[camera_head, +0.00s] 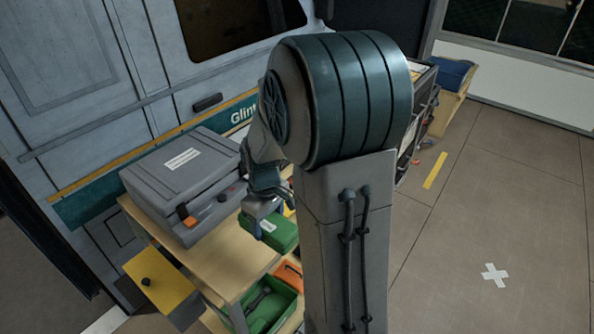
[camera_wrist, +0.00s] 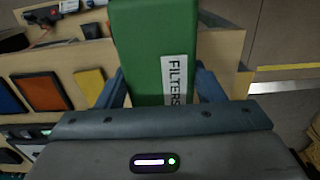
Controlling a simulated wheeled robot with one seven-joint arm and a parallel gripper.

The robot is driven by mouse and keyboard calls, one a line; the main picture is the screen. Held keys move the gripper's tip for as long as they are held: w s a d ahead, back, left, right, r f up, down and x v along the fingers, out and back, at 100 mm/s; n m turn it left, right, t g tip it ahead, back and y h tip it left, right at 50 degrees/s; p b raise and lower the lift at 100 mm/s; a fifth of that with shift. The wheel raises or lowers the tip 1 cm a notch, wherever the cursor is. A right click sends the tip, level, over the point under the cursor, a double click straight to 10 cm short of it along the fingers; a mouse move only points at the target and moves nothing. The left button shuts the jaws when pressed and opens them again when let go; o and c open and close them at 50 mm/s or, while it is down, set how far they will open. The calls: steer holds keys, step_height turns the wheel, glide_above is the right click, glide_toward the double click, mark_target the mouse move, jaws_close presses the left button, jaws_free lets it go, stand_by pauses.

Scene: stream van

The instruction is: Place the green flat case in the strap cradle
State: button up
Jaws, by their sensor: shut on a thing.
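The green flat case (camera_head: 272,231) is at my gripper (camera_head: 259,213), beside the wooden shelf unit in the head view. In the wrist view the green case (camera_wrist: 151,50) has a white label reading FILTERS and sits between the two blue fingers of my gripper (camera_wrist: 158,85), which is shut on it. I cannot make out the strap cradle in either view; my arm hides part of the unit in the head view.
A grey hard case (camera_head: 180,170) stands on the wooden unit (camera_head: 205,268), against the van. A green open bin (camera_head: 268,308) sits lower. A yellow panel (camera_head: 158,281) juts out at left.

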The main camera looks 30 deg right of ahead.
steer(key=shift+r, duration=0.1)
steer(key=w+a+f, duration=0.2)
steer(key=a, duration=0.1)
steer(key=w+a+f+p, duration=0.1)
steer(key=w+a+f, duration=0.1)
steer(key=w+a, duration=0.1)
steer(key=w+a+f, duration=0.2)
steer(key=a+f, duration=0.1)
steer(key=shift+w, duration=0.25)
steer(key=shift+f+p, duration=0.45)
steer(key=shift+f, duration=1.55)
steer(key=shift+f, duration=0.2)
steer(key=o, duration=1.2)
